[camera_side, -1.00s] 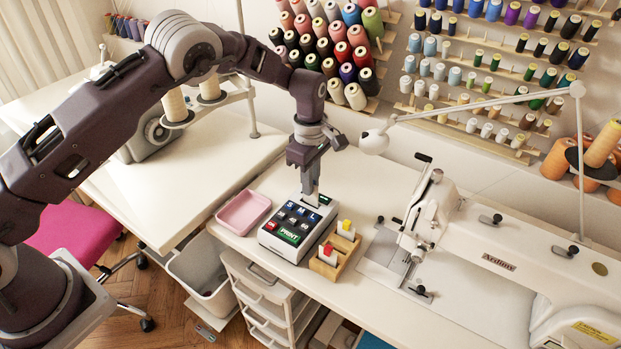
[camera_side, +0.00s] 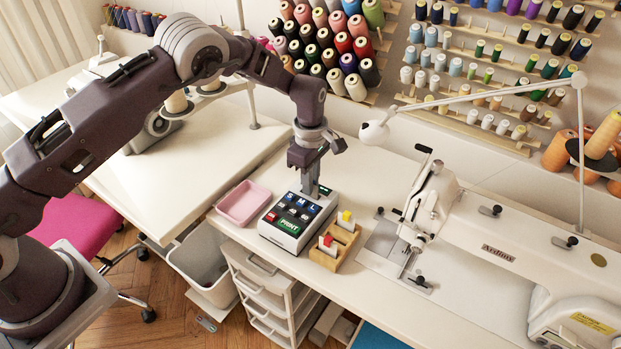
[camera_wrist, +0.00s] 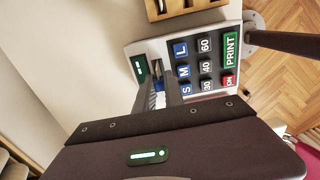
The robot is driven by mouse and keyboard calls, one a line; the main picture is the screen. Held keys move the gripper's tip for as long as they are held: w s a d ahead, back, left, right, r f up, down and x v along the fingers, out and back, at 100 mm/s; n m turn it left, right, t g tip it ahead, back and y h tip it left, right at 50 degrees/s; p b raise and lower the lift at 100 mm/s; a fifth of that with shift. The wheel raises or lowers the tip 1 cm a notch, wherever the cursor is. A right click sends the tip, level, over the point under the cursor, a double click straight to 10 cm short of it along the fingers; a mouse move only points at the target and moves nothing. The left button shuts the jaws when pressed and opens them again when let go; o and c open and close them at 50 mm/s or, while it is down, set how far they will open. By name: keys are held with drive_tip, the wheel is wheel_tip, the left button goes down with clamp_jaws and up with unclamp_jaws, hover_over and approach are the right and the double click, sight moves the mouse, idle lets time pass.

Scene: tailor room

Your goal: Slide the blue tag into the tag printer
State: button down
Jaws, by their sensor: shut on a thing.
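The tag printer (camera_side: 284,239) is a pale box with a dark key panel and a green PRINT key; it stands on the white table. It also shows in the wrist view (camera_wrist: 217,88). My gripper (camera_side: 312,192) points down at the printer's back part, just behind the size keys. In the wrist view my gripper (camera_wrist: 162,80) is shut on the blue tag (camera_wrist: 159,87), of which only a small blue and white bit shows between the fingers. The tag's lower end and the slot are hidden, so I cannot tell how deep the tag sits.
A wooden holder (camera_side: 327,262) with white tags, one red-topped and one yellow-topped, stands right beside the printer. A pink tray (camera_side: 243,203) lies to its left. A sewing machine (camera_side: 470,235) stands further right. The table's front edge is close to the printer.

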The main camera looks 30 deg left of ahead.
drive_tip(key=shift+f, duration=0.45)
